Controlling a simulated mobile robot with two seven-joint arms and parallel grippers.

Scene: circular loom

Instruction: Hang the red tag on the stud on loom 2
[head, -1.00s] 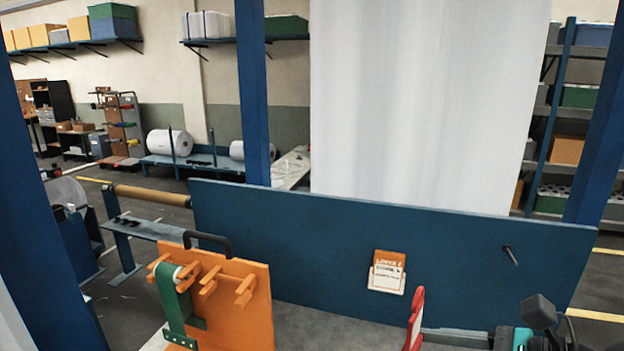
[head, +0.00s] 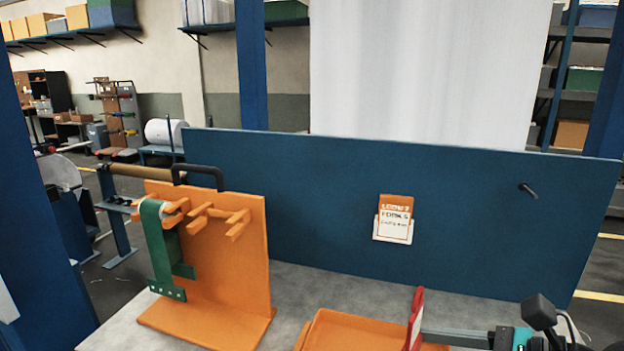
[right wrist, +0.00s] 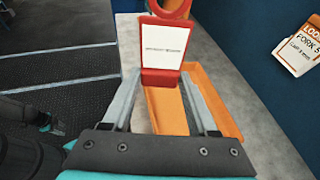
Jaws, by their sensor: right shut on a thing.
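The red tag (head: 414,318) is upright at the bottom of the head view, seen nearly edge-on. In the right wrist view the red tag (right wrist: 165,62) shows a white label and a red ring at its top, partly cut off by the frame. My right gripper (right wrist: 160,82) is shut on its lower part; in the head view the gripper (head: 425,338) comes in from the right. The dark stud (head: 527,190) sticks out of the blue panel (head: 320,200), above and right of the tag, clear of it. My left gripper is not in view.
An orange-and-white card (head: 394,218) is on the panel, left of the stud. An orange tray (head: 335,332) lies on the grey tabletop (head: 300,290) below the tag. An orange pegged stand (head: 235,265) with a green strap (head: 160,250) stands at left. The panel around the stud is bare.

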